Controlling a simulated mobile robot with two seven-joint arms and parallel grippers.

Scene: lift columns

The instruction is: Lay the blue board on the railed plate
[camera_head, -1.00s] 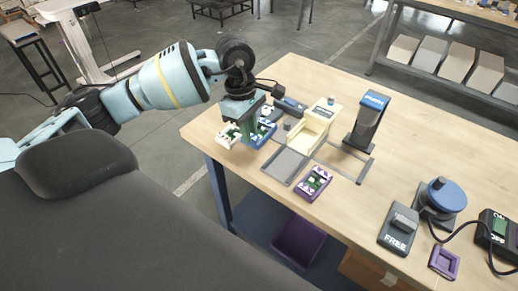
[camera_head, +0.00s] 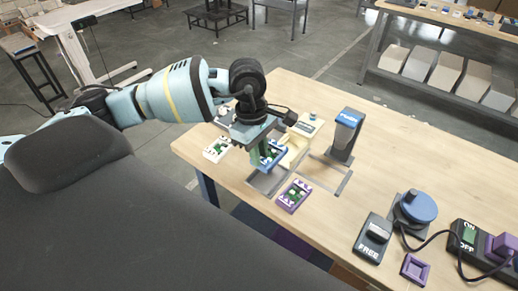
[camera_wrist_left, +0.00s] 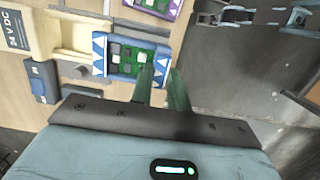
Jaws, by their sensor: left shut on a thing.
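The blue board (camera_head: 273,153), with a green circuit face, is held in my left gripper (camera_head: 259,158). My left gripper's green fingers are shut on the board's near edge. The board also shows in the left wrist view (camera_wrist_left: 101,69), at the fingertips (camera_wrist_left: 163,78). The grey railed plate (camera_head: 266,184) lies on the table just below and in front of the board in the head view. The board overlaps its far part; I cannot tell whether they touch. My right gripper is not in view.
A white board (camera_head: 217,150) lies left of the plate and a purple board (camera_head: 294,196) right of it. A cream box (camera_head: 296,150) and a dark stand with a blue top (camera_head: 346,135) stand behind. The table's front edge is close.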

